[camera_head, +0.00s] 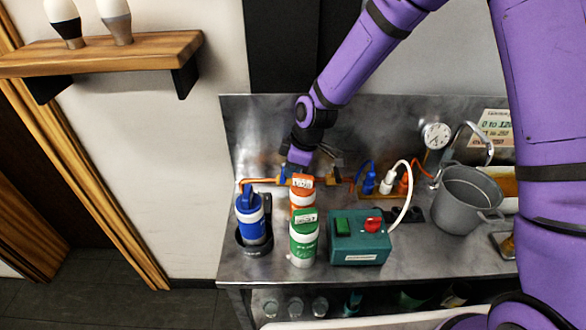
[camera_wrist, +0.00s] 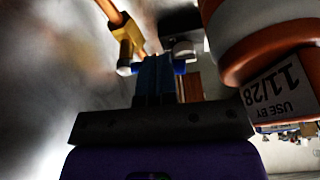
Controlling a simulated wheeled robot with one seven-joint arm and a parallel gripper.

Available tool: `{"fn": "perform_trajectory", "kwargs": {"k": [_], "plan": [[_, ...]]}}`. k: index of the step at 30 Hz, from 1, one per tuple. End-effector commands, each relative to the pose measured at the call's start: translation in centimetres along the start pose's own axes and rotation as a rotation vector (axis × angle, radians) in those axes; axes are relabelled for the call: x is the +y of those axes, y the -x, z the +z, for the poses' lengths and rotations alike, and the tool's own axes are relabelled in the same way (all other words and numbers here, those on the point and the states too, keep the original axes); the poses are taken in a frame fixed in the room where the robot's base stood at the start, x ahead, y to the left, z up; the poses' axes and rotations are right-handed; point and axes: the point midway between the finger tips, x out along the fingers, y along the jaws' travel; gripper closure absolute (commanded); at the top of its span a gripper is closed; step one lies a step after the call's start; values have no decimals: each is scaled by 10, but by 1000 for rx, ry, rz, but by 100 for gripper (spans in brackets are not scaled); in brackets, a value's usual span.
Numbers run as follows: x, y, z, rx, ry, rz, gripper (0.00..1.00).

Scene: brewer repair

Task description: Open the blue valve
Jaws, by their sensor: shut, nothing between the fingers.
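The blue valve (camera_head: 283,174) sits on the orange pipe at the back of the steel counter, just left of my gripper (camera_head: 298,160). In the wrist view, parts of the blue valve (camera_wrist: 181,68) show on either side of my fingers, below a brass fitting and orange pipe. My gripper (camera_wrist: 157,62) is shut and empty, with its fingertips at or very close to the valve. I cannot tell whether they touch. The fingers hide the valve's middle, so its handle angle is unclear.
An orange-and-white bottle (camera_head: 302,190) stands close to my gripper, looming at right in the wrist view (camera_wrist: 265,40). A blue bottle (camera_head: 251,220), a green-and-white bottle (camera_head: 303,240) and a green box (camera_head: 359,243) stand in front. A grey bucket (camera_head: 462,200) is at right.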

Motion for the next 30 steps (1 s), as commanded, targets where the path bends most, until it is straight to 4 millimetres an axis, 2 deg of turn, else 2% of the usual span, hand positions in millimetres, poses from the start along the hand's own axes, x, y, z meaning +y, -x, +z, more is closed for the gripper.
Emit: {"fn": "perform_trajectory", "kwargs": {"k": [25,30], "plan": [[-8,-12,-34,-1,-9,-2,100],[-7,-14,-40,-3,-135,39,100]]}}
